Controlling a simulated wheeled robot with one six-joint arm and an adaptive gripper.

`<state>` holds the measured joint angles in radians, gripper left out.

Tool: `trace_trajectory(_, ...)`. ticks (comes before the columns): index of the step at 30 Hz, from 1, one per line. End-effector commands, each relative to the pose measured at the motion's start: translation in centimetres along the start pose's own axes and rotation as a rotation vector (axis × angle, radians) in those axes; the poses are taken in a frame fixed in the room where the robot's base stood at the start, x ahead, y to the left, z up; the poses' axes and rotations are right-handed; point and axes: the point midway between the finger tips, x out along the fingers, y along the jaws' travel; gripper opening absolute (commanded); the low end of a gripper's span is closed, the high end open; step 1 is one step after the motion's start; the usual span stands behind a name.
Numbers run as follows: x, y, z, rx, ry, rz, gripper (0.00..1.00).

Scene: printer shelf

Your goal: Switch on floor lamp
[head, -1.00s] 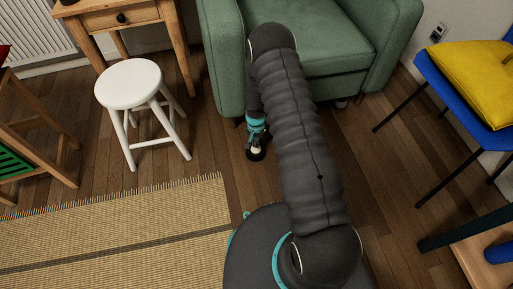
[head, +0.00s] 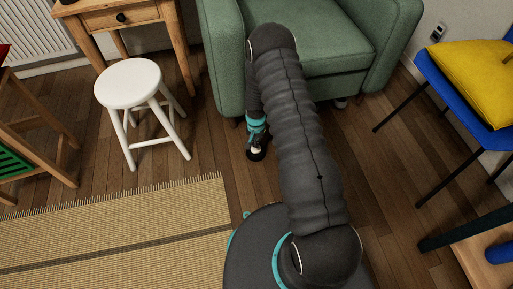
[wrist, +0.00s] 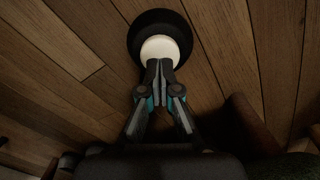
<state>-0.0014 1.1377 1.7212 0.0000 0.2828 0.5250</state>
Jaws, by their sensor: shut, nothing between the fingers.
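A round black foot switch (wrist: 137,35) with a white button (wrist: 160,48) in its middle lies on the wood floor in the wrist view. In the head view the black disc (head: 257,156) shows small beside the front left corner of the green armchair. My gripper (wrist: 160,66) is shut and empty. Its fingertips overlap the lower edge of the white button in the wrist view; I cannot tell whether they touch it. In the head view my gripper (head: 254,147) points down at the switch. The floor lamp itself is not in view.
The green armchair (head: 325,35) stands close behind my arm. A white stool (head: 128,83) and a wooden side table (head: 118,17) stand to the left. A woven rug (head: 120,215) lies at front left. A blue chair (head: 465,90) with a yellow cushion (head: 478,75) is at right.

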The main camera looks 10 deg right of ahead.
Motion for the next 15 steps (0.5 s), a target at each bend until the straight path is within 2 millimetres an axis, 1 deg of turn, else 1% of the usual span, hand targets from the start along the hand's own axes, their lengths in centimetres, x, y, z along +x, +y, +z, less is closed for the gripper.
trace_trajectory(15, 0.98, 0.0, -0.01, 0.0, 0.0, 0.0, 0.0)
